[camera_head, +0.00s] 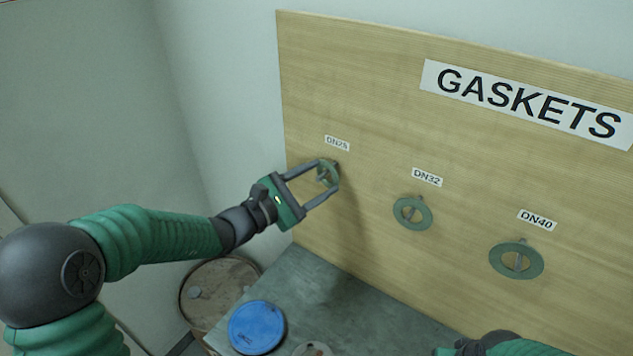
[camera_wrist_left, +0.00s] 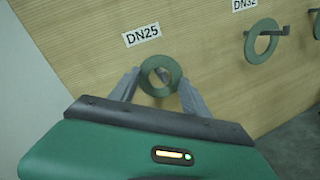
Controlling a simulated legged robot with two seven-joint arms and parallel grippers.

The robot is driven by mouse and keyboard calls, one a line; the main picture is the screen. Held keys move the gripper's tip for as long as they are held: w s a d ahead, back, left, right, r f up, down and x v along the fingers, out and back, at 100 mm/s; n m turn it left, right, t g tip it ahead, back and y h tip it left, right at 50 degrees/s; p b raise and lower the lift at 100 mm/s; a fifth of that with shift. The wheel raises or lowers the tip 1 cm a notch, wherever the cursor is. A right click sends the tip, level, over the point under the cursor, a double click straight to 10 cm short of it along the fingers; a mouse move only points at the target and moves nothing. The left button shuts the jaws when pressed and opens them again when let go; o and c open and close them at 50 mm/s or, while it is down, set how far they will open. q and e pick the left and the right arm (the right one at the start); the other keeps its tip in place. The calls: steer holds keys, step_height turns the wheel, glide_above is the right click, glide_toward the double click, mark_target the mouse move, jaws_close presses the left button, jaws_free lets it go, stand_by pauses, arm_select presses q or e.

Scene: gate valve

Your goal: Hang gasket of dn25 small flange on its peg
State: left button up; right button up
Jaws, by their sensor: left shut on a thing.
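The small green ring gasket (camera_head: 327,174) is at the left of the wooden board, just below the DN25 label (camera_head: 337,143). My left gripper (camera_head: 328,176) is shut on this gasket, with one finger on each side of it. In the left wrist view the gasket (camera_wrist_left: 160,75) faces the camera between the fingertips, below the DN25 label (camera_wrist_left: 142,37). A grey peg end (camera_wrist_left: 161,76) shows within its hole; how far the ring is over the peg I cannot tell. Only part of my right arm shows at the bottom edge of the head view; its gripper is not visible.
Larger green gaskets hang on pegs under DN32 (camera_head: 412,213) and DN40 (camera_head: 516,260), to the right. A GASKETS sign (camera_head: 527,100) is at the board's top. Below are a grey table (camera_head: 345,300), a blue round lid (camera_head: 256,327) and a brown drum (camera_head: 215,285).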

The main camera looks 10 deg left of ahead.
stand_by(0.4)
arm_select(q)
steer(key=o, duration=1.4)
